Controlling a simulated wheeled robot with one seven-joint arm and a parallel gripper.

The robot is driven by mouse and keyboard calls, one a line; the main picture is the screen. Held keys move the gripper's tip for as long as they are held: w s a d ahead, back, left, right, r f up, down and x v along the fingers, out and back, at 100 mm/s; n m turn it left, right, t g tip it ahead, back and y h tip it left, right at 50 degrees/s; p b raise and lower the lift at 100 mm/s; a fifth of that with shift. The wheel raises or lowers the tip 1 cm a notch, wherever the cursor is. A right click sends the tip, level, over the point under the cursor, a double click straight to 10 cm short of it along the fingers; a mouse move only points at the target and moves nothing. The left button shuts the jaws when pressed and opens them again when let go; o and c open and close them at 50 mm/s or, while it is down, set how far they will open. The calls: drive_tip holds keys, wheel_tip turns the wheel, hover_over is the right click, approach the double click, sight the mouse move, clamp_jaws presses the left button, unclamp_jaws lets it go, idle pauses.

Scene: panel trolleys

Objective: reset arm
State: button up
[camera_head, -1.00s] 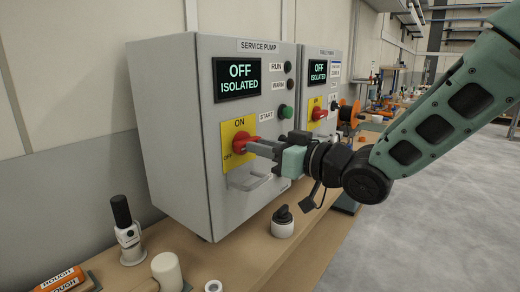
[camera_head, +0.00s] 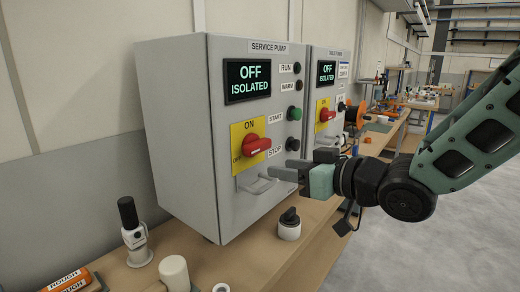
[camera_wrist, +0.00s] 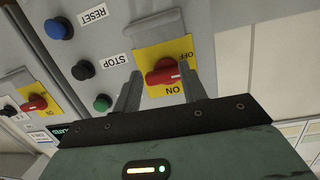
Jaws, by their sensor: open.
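My gripper (camera_head: 285,170) is open and empty in front of the service pump panel, just below and right of its red rotary switch. The red switch (camera_head: 257,146) sits on a yellow plate (camera_head: 241,161) marked ON and OFF. The panel's display (camera_head: 247,81) reads OFF ISOLATED. In the wrist view the two fingers of my gripper (camera_wrist: 163,88) stand on either side of the red switch (camera_wrist: 162,72), with a gap to it. My arm reaches in from the right.
A second panel (camera_head: 326,75) stands behind. On the bench are a white-based black knob (camera_head: 289,224), a black-topped white device (camera_head: 133,232) and an orange box (camera_head: 70,281). Grey floor lies open at right.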

drive_tip(key=s+d+f+g+h, duration=0.2)
drive_tip(key=s+f+g+h, duration=0.1)
drive_tip(key=s, duration=0.5)
drive_tip(key=s+d+f+m+g+h+p, duration=0.1)
drive_tip(key=s+d+f+g+h, duration=0.2)
drive_tip(key=s, duration=0.6)
drive_tip(key=s+d+f+g+h+p, duration=0.1)
drive_tip(key=s+d+f+g+h, duration=0.2)
drive_tip(key=s, duration=0.6)
drive_tip(key=shift+d+f+g+h, duration=0.2)
drive_tip(key=shift+f+g+h, duration=0.5)
drive_tip(key=shift+g+h, duration=0.3)
